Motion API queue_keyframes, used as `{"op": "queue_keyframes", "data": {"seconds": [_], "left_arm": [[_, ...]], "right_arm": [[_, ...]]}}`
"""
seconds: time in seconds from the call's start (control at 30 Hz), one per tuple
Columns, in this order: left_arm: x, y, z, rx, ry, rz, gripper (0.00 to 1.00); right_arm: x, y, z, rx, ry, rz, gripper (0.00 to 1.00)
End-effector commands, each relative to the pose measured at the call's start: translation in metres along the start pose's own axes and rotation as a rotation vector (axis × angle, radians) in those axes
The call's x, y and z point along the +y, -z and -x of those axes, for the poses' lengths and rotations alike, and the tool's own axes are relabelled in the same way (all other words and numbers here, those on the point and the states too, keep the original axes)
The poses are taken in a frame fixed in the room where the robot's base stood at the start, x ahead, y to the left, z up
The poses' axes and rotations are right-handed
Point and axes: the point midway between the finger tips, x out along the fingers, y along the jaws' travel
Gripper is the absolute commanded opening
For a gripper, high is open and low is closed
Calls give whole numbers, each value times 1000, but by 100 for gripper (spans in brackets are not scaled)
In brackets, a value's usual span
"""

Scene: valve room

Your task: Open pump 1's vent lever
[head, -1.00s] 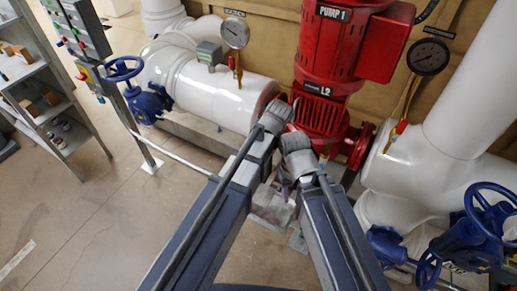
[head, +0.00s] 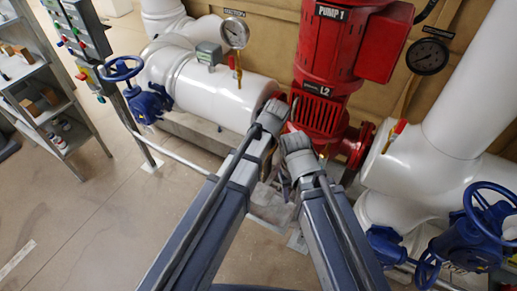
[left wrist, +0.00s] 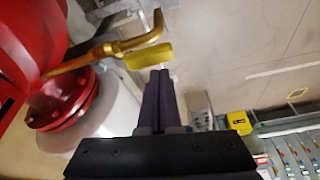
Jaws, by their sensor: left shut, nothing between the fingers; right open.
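Pump 1 (head: 330,60) is the red unit with its name plate at the top of the head view. In the left wrist view its red body (left wrist: 35,35) fills the left side. A brass pipe there leads to a yellow lever handle (left wrist: 148,56), likely the vent lever. My left gripper (left wrist: 159,76) is shut and empty, its tips right by the handle; I cannot tell if they touch it. In the head view the lever and left fingers are hidden behind my arms. My right gripper (head: 284,184) is open, low in front of the pump.
White pipes flank the pump. Blue handwheels stand at left (head: 122,69) and right (head: 490,208). Two gauges (head: 235,33) are at the back. A button panel (head: 80,28) and a grey shelf (head: 50,110) stand at far left. The floor at lower left is clear.

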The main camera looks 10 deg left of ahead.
Motion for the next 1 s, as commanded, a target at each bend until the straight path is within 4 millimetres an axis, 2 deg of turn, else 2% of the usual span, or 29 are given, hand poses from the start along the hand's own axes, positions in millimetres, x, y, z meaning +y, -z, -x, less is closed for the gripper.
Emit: {"op": "queue_keyframes", "data": {"seconds": [0.2, 0.3, 0.7, 0.83, 1.0], "left_arm": [[-6, 28, -10, 1, 0, 1, 0], [-4, 28, 14, 1, -1, -4, 0], [0, 29, 76, 1, -1, -3, 0], [1, 28, 88, 1, -1, -3, 0], [2, 27, 92, 1, -1, -3, 0]], "right_arm": [[0, 0, 0, 0, 0, 0, 50], [2, -1, 22, 0, 0, 0, 50], [8, -5, 81, 0, 0, 3, 50], [9, -5, 92, 0, 1, -1, 50], [9, -6, 95, 0, 1, -2, 50]]}}
